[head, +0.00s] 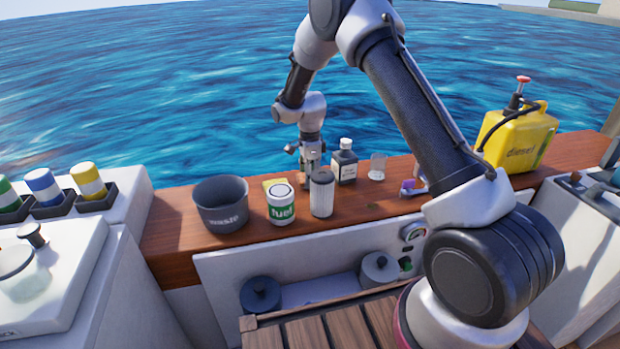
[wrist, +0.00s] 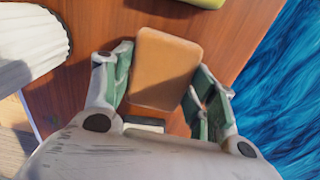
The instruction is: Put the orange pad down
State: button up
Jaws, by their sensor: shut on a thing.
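The orange pad (wrist: 163,68) is a flat, rounded block between the two fingers of my gripper (wrist: 165,88) in the wrist view. My gripper is shut on it, with a green-lined finger at each side. The wooden ledge (wrist: 85,85) lies beneath the pad; I cannot tell whether the pad touches it. In the head view my gripper (head: 311,168) points down over the ledge (head: 180,225), behind the white ribbed filter (head: 321,195). The pad is hard to make out there.
Near my gripper stand the fuel can (head: 281,205), a dark bottle (head: 345,162) and a small clear jar (head: 377,167). The grey waste bin (head: 221,205) is to the left. A yellow diesel can (head: 517,140) stands at the right. Water lies beyond the ledge.

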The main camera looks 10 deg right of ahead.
jog(key=shift+f, duration=0.45)
jog(key=shift+f, duration=0.15)
jog(key=o, duration=1.3)
jog(key=shift+o, duration=0.2)
